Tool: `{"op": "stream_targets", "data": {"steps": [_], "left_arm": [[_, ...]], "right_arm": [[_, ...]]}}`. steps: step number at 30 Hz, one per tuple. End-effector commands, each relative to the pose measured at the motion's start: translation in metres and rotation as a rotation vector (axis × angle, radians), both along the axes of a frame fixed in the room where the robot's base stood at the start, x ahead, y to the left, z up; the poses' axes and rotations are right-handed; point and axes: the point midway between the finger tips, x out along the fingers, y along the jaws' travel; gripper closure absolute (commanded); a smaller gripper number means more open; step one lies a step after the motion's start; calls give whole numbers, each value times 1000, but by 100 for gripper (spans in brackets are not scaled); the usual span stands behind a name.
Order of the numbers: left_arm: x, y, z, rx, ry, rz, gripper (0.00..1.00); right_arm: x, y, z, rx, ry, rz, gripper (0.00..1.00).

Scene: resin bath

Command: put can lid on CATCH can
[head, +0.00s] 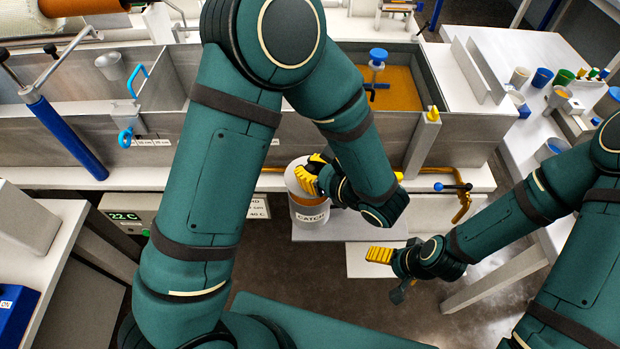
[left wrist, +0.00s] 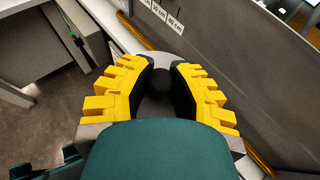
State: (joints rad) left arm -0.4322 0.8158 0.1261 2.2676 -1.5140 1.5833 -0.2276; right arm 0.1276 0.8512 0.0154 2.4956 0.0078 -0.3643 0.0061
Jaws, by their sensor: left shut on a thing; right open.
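The CATCH can (head: 310,217), pale with a copper-brown band and a label, stands upright below the long metal bath. My left gripper (head: 308,176) is directly over its top, with yellow fingers shut. In the left wrist view the fingers (left wrist: 157,82) close around a dark round knob (left wrist: 156,88), which looks like the can lid's knob. A pale lid (head: 291,182) shows at the can's top beside the fingers; whether it rests fully on the rim I cannot tell. My right gripper (head: 380,256) is open and empty, right of and nearer than the can.
The metal bath (head: 220,153) runs behind the can, with an amber-filled section (head: 402,92) at right. A copper pipe with a blue-handled valve (head: 452,187) is right of the can. A temperature display (head: 127,217) is at left. Open floor lies in front.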

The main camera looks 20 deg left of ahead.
Motion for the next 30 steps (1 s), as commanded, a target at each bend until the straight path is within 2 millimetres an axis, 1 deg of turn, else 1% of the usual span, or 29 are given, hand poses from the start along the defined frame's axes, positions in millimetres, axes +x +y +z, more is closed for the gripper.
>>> {"op": "stream_targets", "data": {"steps": [4, 9, 17, 22, 23, 24, 25, 30], "left_arm": [[0, 0, -14, 1, 1, 1, 100], [0, 0, -36, 1, 2, 0, 100], [0, 0, -37, -1, -1, -1, 100], [0, 0, -42, -1, -1, -1, 100], [0, 0, -41, -1, -1, -1, 70], [0, 0, -41, -1, -1, -1, 56], [0, 0, -41, -1, -1, -1, 48], [0, 0, -40, -1, -1, -1, 48]], "right_arm": [[-1, 0, -3, 0, 2, 2, 13], [-2, 1, -7, 1, 5, 4, 13], [-2, 1, -6, 1, 5, 4, 13], [-3, 1, -11, 2, 7, 6, 13], [-3, 1, -10, 2, 8, 6, 13], [-3, 1, -10, 2, 7, 6, 13], [-3, 1, -10, 2, 7, 6, 13], [-3, 1, -9, 2, 7, 6, 13]]}}
